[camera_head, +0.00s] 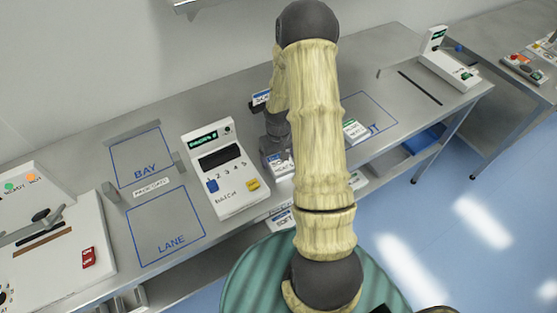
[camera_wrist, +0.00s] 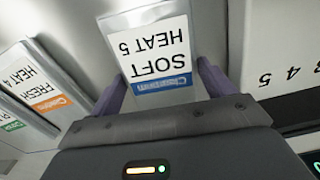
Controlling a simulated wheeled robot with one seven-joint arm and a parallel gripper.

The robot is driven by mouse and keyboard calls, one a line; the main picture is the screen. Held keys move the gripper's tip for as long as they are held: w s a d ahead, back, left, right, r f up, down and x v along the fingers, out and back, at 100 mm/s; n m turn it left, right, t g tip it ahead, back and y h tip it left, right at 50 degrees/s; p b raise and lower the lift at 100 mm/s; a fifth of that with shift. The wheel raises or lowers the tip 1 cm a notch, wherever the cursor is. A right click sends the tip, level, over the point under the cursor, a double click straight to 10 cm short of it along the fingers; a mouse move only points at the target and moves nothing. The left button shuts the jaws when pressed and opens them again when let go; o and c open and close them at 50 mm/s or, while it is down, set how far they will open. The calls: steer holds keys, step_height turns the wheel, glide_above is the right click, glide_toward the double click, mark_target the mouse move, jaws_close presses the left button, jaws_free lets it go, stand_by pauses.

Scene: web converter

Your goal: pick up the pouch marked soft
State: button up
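The pouch marked soft (camera_wrist: 165,55) fills the upper middle of the wrist view, with a white label reading SOFT HEAT 5 and a blue stripe. The print is upside down there. In the head view the pouch (camera_head: 278,163) lies on the bench right of the white machine, partly hidden by my arm. My gripper (camera_wrist: 160,75) has its two purple fingers spread apart, one on each side of the pouch's blue-striped end. I cannot tell whether they touch it. In the head view my fingers are not clearly seen.
A pouch marked FRESH HEAT 4 (camera_wrist: 40,85) and a green-striped pouch (camera_wrist: 10,124) sit left in the wrist view. The white machine (camera_head: 225,170) with numbered panel stands close beside the soft pouch. The outlined BAY (camera_head: 143,158) and LANE (camera_head: 165,225) areas are empty.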

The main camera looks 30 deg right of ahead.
mark_target(278, 158)
steer(key=c, duration=0.4)
steer(key=shift+r, duration=0.1)
step_height(278, 158, up, 10)
steer(key=shift+f+b, duration=0.1)
steer(key=shift+b, duration=0.75)
steer(key=shift+d+f, duration=0.1)
steer(key=shift+d, duration=0.05)
